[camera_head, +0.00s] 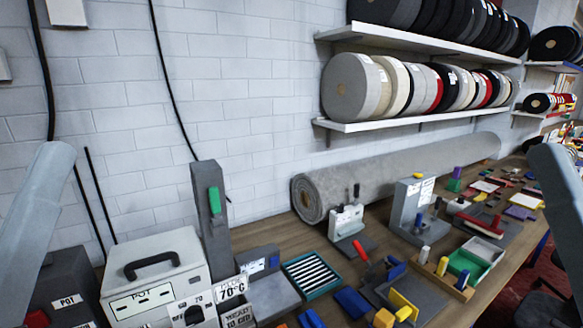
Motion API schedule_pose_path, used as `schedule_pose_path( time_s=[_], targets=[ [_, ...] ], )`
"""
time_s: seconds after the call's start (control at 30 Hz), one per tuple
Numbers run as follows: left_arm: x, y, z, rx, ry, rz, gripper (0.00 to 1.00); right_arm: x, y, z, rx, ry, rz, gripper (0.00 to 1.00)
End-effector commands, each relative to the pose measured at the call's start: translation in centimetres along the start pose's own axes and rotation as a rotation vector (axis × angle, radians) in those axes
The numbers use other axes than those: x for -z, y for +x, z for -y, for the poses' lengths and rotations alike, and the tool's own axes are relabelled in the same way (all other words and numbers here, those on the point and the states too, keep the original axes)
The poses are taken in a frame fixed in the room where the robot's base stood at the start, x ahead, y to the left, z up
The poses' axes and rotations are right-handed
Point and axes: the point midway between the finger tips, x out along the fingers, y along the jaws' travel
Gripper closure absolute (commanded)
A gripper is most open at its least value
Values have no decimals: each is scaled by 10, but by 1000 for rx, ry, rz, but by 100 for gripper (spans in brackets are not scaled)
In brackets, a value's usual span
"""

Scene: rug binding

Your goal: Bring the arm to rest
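A pale grey link of my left arm (38,215) comes in at the left edge and slants down out of the picture. A pale grey link of my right arm (556,185) stands at the right edge and runs down out of the picture. Neither gripper shows, so I cannot see their fingers or anything they hold.
A workbench (262,231) runs along a white block wall. It bears a white pot box (158,275), a rolled grey rug (390,172), a tray of rods (311,275), small fixtures and coloured blocks. Shelves (420,117) of binding rolls hang above.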

Motion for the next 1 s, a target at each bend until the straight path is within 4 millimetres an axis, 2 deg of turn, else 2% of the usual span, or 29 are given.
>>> schedule_pose_path(
  time_s=[0.03,0.4,0.5,0.6,0.7,1.0],
  targets=[
    [28,30,0,1,0,-1,28,28,30,0,0,0,0,50],
    [152,164,2,2,0,-1,28,151,164,-1,0,0,0,50],
    [179,194,2,2,0,-1,28,179,194,-1,0,0,0,50],
    [197,213,2,2,0,0,28,196,214,-1,0,0,0,50],
    [204,221,2,2,0,0,28,204,222,-1,0,0,1,50],
    [202,219,2,2,0,-1,28,201,219,-1,0,0,2,50]
  ],
)
